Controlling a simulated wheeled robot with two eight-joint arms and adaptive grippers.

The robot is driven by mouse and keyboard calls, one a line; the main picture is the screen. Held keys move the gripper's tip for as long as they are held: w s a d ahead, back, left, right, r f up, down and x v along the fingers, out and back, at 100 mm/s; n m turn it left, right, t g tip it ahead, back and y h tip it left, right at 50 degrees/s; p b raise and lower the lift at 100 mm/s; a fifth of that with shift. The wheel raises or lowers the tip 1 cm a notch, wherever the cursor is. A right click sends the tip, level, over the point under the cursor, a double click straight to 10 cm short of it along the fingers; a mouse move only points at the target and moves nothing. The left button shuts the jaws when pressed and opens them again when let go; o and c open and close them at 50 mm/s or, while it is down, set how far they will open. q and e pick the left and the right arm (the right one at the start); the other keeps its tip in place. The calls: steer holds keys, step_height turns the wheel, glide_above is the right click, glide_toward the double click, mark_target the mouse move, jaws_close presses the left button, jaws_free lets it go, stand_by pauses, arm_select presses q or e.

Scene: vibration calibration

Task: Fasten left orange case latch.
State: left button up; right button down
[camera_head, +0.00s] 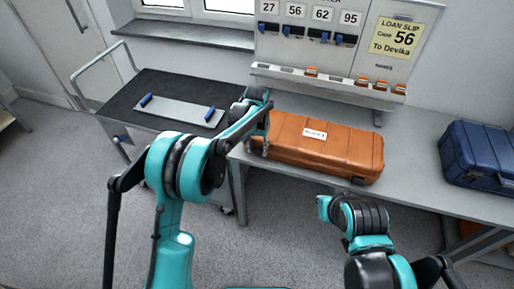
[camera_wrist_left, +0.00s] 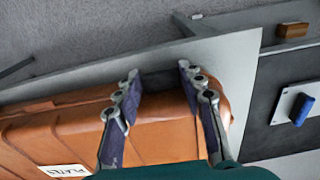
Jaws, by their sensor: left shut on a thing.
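The orange case (camera_head: 335,146) lies closed on the grey bench, with a white label on top. It also shows in the left wrist view (camera_wrist_left: 165,140). My left gripper (camera_head: 258,148) is at the case's left end, pointing down at its front edge. In the left wrist view its two fingers (camera_wrist_left: 158,76) stand either side of a dark part at the case's front edge, which looks like the left latch (camera_wrist_left: 160,82). They are shut on it, though the contact is partly hidden. The right latch (camera_head: 358,181) shows dark on the case's front. My right gripper is not visible; only arm links show.
A blue case (camera_head: 478,157) stands on the bench at the right. A cart with a dark top (camera_head: 180,84) and a grey blue-handled plate (camera_head: 180,111) stands at the left. A board with numbered slots (camera_head: 330,40) and a loan slip (camera_head: 403,37) rises behind the case.

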arm_select(q)
steer(key=o, duration=1.2)
steer(key=shift+c, duration=0.2)
step_height(320, 180, up, 12)
steer(key=shift+s, duration=0.25)
steer(key=shift+a, duration=0.1)
